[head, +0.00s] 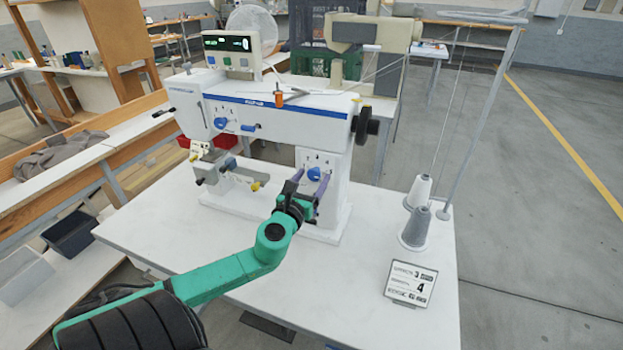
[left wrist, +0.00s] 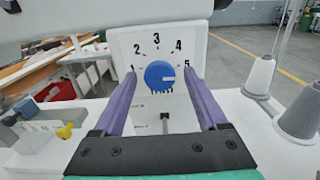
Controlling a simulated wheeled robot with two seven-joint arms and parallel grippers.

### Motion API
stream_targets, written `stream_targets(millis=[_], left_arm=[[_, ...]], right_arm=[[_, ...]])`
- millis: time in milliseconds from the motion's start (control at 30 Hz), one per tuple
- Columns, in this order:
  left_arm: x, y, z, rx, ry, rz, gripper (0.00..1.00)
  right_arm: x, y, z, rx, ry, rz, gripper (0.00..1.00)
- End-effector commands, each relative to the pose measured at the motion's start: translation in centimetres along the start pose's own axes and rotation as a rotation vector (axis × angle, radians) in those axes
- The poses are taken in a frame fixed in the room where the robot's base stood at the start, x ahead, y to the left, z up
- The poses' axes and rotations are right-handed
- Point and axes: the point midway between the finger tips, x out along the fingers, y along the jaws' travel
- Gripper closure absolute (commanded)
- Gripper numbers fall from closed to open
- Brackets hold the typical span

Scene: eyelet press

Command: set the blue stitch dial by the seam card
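The blue stitch dial (head: 314,173) is on the white sewing machine's right-hand pillar. In the left wrist view the dial (left wrist: 159,74) has a scale from 1 to 5 around it. A short pale mark on the dial points right, near or just below the 5. My left gripper (head: 309,180) is open, its two purple fingers (left wrist: 160,78) on either side of the dial; I cannot tell whether they touch it. The seam card (head: 411,284) stands at the table's front right and shows a large 4; its smaller lines are hard to read. My right gripper is out of view.
The machine (head: 270,112) also carries a blue knob (head: 220,122) on its head and a dark handwheel (head: 365,126) at the right. Thread cones (head: 416,228) and a tall thread stand (head: 480,110) are to the right. The white table's front (head: 340,280) is clear.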

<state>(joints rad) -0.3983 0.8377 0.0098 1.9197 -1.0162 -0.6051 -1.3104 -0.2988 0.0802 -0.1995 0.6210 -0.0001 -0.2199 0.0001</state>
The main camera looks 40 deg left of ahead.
Motion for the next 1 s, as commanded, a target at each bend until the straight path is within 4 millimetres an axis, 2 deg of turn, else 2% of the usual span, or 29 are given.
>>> stream_targets(millis=[33, 167, 200, 567, 767, 1000], left_arm=[[-0.02, 0.0, 0.0, 0.0, 0.0, 0.0, 0.44], [-0.03, -0.01, 0.0, 0.0, 0.0, 0.0, 0.93], [-0.03, -0.01, 0.0, 0.0, 0.0, 0.0, 1.0], [-0.05, -0.01, -0.02, -0.048, -0.001, 0.0, 1.0], [-0.05, -0.01, -0.03, -0.157, -0.001, 0.001, 1.0], [-0.04, -0.05, 0.03, -0.362, -0.003, 0.0, 1.0]], right_arm=[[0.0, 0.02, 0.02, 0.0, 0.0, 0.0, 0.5], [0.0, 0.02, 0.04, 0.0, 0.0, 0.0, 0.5], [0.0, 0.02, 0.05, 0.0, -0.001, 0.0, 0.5], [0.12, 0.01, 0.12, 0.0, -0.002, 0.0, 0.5], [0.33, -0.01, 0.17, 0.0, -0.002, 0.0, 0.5], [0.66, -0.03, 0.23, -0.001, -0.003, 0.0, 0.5]])
